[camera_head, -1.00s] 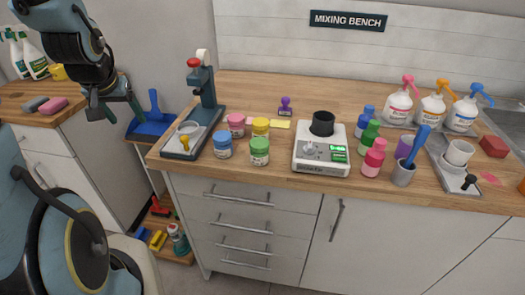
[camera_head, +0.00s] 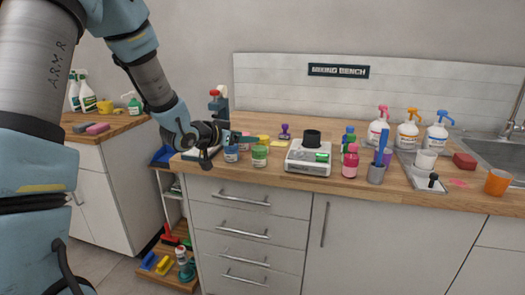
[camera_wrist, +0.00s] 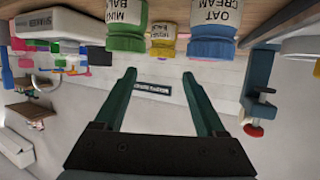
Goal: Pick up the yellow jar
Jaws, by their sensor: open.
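The yellow jar (camera_head: 262,138) stands on the wooden counter, partly hidden behind the green jar (camera_head: 260,156). In the wrist view, which is upside down, the yellow jar (camera_wrist: 161,42) shows beyond my fingertips, between the green jar (camera_wrist: 127,30) and the blue jar (camera_wrist: 212,32). My gripper (camera_head: 222,150) is at the counter's left front, beside the blue jar (camera_head: 231,154). In the wrist view my gripper (camera_wrist: 159,73) is open and empty, with the yellow jar lined up between its fingers, apart from them.
A white scale (camera_head: 308,158) with a black cup stands right of the jars. A dark stand with a red knob (camera_wrist: 262,108) is close by my gripper. Pink jar and purple stamp (camera_head: 285,131) are behind.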

